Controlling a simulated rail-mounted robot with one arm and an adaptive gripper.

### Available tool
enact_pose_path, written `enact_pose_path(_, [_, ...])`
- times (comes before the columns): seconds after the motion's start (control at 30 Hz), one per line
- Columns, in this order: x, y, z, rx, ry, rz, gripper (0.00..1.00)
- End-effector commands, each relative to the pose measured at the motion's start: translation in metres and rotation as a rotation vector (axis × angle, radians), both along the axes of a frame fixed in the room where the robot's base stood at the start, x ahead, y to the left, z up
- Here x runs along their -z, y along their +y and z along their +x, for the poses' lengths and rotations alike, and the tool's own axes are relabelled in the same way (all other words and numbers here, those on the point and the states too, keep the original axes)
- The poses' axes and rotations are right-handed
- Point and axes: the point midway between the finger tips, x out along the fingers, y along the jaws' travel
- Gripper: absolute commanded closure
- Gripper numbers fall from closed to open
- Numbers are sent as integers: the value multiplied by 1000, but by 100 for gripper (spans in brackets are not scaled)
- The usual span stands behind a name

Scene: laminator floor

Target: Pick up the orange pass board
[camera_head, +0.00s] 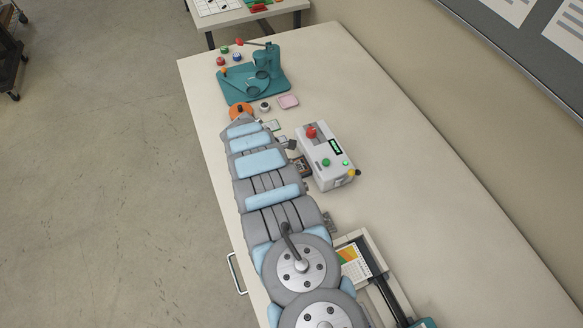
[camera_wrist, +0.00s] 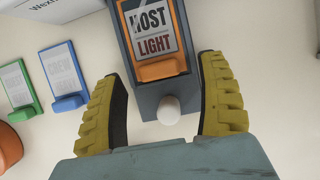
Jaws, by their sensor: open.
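The orange pass board (camera_wrist: 156,35) fills the upper middle of the wrist view. It is an orange frame around a card reading "HOST LIGHT" and lies in a dark grey holder (camera_wrist: 147,100) with a white knob (camera_wrist: 168,110) at its near end. My gripper (camera_wrist: 162,68) is open, with one yellow finger on each side of the holder's near part and nothing held. I cannot tell whether the fingers touch the holder. In the head view the dark holder shows partly beside the white machine (camera_head: 325,155), and my arm hides the gripper's fingers.
A blue-framed board (camera_wrist: 62,75) and a green-framed board (camera_wrist: 20,85) lie left of the holder. An orange round object (camera_wrist: 8,148) is at the left edge. A teal press (camera_head: 262,75) and pink block (camera_head: 288,102) stand farther along the table. The table's right side is clear.

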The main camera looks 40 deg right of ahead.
Motion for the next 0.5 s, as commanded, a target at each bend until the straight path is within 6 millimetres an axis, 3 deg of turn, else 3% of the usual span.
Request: enact_pose_path(0.5, [14, -6, -2, 1, -2, 0, 26])
